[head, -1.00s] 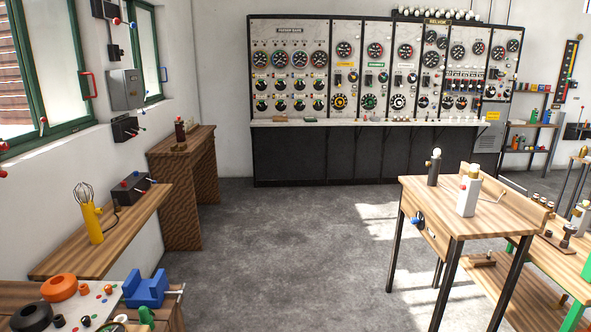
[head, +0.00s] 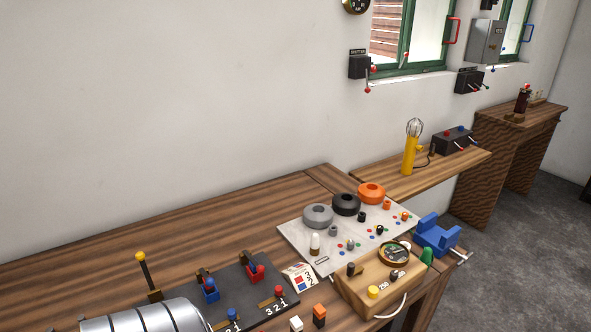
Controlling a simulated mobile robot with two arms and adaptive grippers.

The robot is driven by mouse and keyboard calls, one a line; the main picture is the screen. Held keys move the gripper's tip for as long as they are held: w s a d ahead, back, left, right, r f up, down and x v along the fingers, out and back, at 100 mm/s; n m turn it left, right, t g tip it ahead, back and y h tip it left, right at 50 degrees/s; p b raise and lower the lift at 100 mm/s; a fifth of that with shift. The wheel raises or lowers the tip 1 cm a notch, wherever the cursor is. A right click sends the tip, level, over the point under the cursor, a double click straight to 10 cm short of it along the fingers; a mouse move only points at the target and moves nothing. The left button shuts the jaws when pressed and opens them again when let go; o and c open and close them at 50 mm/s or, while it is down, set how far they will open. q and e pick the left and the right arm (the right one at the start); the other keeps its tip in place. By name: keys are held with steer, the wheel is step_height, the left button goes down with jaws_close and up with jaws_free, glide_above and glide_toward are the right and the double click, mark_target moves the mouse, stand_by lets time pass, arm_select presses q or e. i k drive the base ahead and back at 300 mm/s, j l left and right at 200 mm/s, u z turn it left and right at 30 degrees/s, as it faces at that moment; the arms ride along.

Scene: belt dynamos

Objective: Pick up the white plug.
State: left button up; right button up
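A small white block-shaped plug (head: 296,324) stands at the bottom edge of the head view, partly cut off by the frame. An orange and dark plug (head: 319,316) of similar form stands just right of it. Neither of my grippers is in view.
A wooden bench (head: 180,225) runs along the wall. On it are a grey cylinder (head: 145,318), a dark switch board (head: 255,290), a wooden meter box (head: 378,283) and a light board (head: 290,232) with several rings. The bench's back left is clear.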

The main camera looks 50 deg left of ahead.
mark_target(315, 245)
steer(key=u, duration=1.55)
